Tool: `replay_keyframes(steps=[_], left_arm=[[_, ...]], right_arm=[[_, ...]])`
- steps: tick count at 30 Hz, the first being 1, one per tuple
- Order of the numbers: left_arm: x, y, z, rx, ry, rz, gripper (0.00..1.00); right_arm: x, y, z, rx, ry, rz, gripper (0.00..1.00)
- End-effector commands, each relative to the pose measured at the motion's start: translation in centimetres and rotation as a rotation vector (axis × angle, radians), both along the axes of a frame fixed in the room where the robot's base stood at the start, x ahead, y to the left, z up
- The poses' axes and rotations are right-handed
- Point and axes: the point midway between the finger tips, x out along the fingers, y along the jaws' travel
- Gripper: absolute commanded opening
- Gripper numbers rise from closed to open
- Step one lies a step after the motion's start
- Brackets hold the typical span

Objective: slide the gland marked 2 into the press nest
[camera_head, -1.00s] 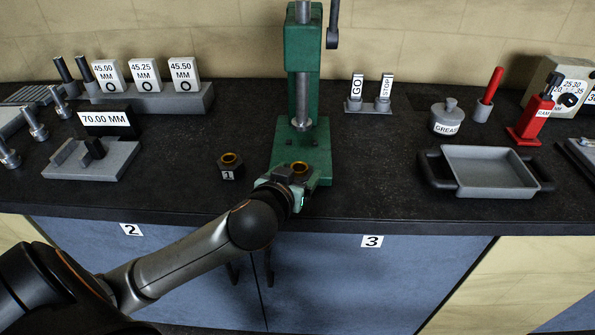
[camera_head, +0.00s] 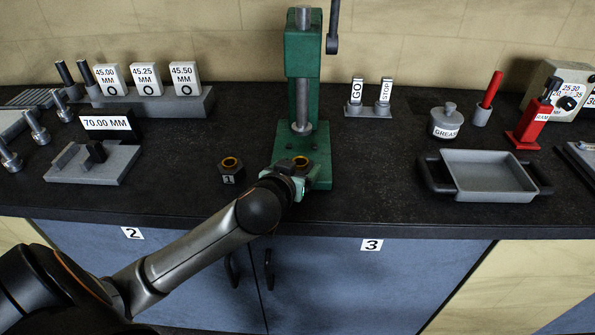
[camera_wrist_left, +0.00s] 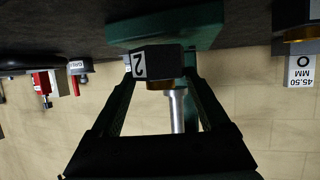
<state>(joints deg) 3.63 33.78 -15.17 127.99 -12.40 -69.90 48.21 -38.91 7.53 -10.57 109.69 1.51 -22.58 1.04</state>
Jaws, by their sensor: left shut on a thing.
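The gland marked 2 (camera_wrist_left: 158,62) is a dark hexagonal block with a gold ring; its ring also shows in the head view (camera_head: 301,161). My left gripper (camera_head: 296,182) is shut on it, with a finger on each side in the wrist view (camera_wrist_left: 160,72). The gland is upright over the front of the green press base (camera_head: 322,178), in front of the silver ram (camera_head: 301,128) and lower than its tip. The press nest is hidden behind the gland and gripper. I cannot tell whether the gland touches the base. My right gripper is not in view.
A gland marked 1 (camera_head: 230,172) stands just left of the press base. A grey tray (camera_head: 490,192) with dark handles lies to the right. The bench between press and tray is clear.

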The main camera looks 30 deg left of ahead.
Motion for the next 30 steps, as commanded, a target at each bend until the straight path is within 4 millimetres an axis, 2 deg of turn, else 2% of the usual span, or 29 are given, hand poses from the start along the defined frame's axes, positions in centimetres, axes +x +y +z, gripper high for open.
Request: replay_keyframes(steps=[30], left_arm=[[6.6,4.0,-0.7,0.000,-0.007,0.000,0.00]], right_arm=[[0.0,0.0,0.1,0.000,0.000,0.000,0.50]])
